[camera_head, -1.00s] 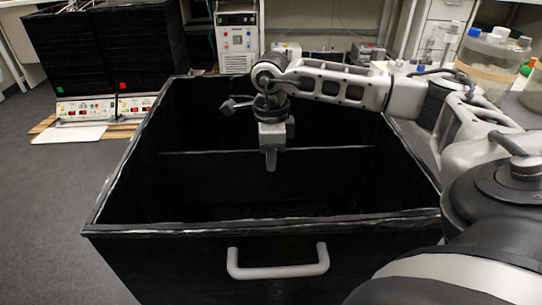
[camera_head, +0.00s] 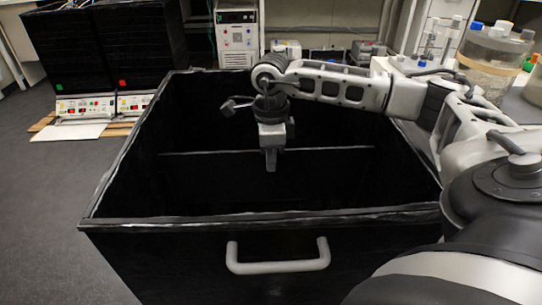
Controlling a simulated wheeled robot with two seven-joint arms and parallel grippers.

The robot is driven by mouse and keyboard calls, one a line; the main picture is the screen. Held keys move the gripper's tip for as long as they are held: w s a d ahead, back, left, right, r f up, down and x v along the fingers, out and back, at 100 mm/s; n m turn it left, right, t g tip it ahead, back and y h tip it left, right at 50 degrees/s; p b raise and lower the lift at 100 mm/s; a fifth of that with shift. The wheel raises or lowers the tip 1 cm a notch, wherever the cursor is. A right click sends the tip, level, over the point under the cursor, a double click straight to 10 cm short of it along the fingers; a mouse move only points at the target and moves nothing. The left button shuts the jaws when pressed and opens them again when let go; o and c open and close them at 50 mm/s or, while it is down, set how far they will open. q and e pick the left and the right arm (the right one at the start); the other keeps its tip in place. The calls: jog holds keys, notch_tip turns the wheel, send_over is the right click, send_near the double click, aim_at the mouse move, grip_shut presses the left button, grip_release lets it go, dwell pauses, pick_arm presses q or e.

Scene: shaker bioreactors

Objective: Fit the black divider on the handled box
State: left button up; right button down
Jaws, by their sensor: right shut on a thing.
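The handled box (camera_head: 110,185) is a large black open-topped box in the middle of the view, with a pale grey handle (camera_head: 278,267) on its front wall. The black divider (camera_head: 215,172) stands across the inside of the box, its light top edge running from left to right. My right gripper (camera_head: 270,160) points down over the box and is shut on the divider at the middle of its top edge. The divider's lower edge and its side fit are too dark to tell. My left gripper is not in view.
Two black box-shaped units with control panels (camera_head: 85,108) stand on the floor at the back left. A white machine (camera_head: 237,40) stands behind the box. Glass vessels (camera_head: 492,60) stand on a bench at the right. The floor at the left is clear.

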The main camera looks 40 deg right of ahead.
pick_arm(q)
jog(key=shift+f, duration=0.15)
pick_arm(e)
jog(key=shift+f, duration=0.2)
jog(key=shift+f+b, duration=0.4)
jog(key=c, duration=1.5)
grip_release()
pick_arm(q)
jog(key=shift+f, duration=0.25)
